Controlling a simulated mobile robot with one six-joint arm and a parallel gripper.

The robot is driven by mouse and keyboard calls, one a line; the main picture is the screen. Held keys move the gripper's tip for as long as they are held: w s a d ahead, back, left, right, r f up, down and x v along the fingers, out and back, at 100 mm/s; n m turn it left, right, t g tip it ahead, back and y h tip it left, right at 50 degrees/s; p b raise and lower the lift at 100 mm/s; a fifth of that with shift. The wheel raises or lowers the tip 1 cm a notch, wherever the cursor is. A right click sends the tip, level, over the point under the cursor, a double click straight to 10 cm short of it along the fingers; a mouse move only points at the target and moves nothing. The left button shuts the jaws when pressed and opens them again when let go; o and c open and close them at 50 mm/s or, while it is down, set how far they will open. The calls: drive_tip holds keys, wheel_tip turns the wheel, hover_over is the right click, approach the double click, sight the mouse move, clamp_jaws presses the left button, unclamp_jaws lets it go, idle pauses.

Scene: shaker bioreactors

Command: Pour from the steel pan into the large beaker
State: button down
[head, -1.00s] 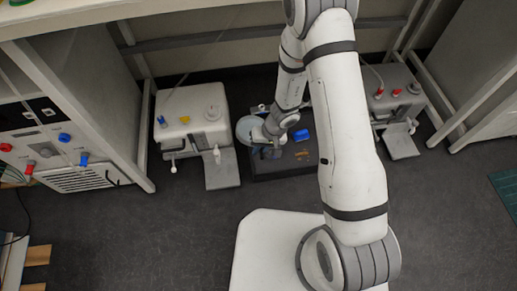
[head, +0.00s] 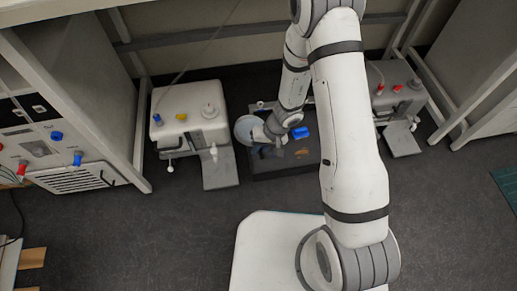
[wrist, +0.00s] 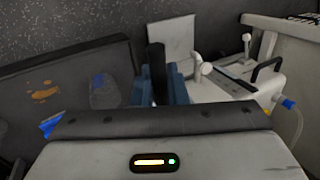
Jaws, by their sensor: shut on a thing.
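My gripper (wrist: 160,88) shows in the wrist view with its blue fingers shut around an upright black bar, which looks like the pan's handle (wrist: 156,62). In the head view my gripper (head: 268,133) is beside a round, pale grey-blue vessel, which I take for the steel pan (head: 245,129), over the left end of a dark tray. The pan's contents and tilt cannot be made out. A clear, bluish vessel, perhaps the large beaker (wrist: 104,92), shows left of the fingers in the wrist view. In the head view it cannot be told apart clearly under the gripper.
The dark tray (head: 290,171) on the floor holds a blue item (head: 300,133) and orange-brown patches. A white shaker machine (head: 190,113) stands close on its left, another (head: 392,85) on its right. White frame legs flank both sides.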

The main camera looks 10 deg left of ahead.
drive_tip(key=shift+d+f+y+b, duration=0.2)
drive_tip(key=shift+f+b, duration=0.4)
drive_tip(key=shift+b, duration=0.45)
drive_tip(key=shift+d+f+y+b, duration=0.1)
drive_tip(key=shift+f+y+b, duration=0.15)
drive_tip(key=shift+f+b, duration=0.6)
drive_tip(key=shift+d+f+y+b, duration=0.1)
drive_tip(key=shift+f+y+b, duration=0.2)
drive_tip(key=shift+b, duration=1)
drive_tip(key=shift+d+f, duration=0.1)
drive_tip(key=shift+f, duration=0.15)
drive_tip(key=shift+w+d+f+g+y, duration=0.1)
drive_tip(key=shift+d+f+g+y, duration=0.35)
drive_tip(key=shift+y, duration=0.5)
drive_tip(key=shift+f, duration=0.15)
drive_tip(key=shift+w+d+f+y, duration=0.2)
drive_tip(key=shift+d+y, duration=0.2)
drive_tip(key=shift+y, duration=0.5)
drive_tip(key=shift+d+f+g, duration=0.1)
drive_tip(key=shift+d+g, duration=0.1)
drive_tip(key=shift+g, duration=0.05)
drive_tip(key=shift+w+d+f+y, duration=0.1)
drive_tip(key=shift+d+y, duration=0.25)
drive_tip(key=shift+y, duration=0.45)
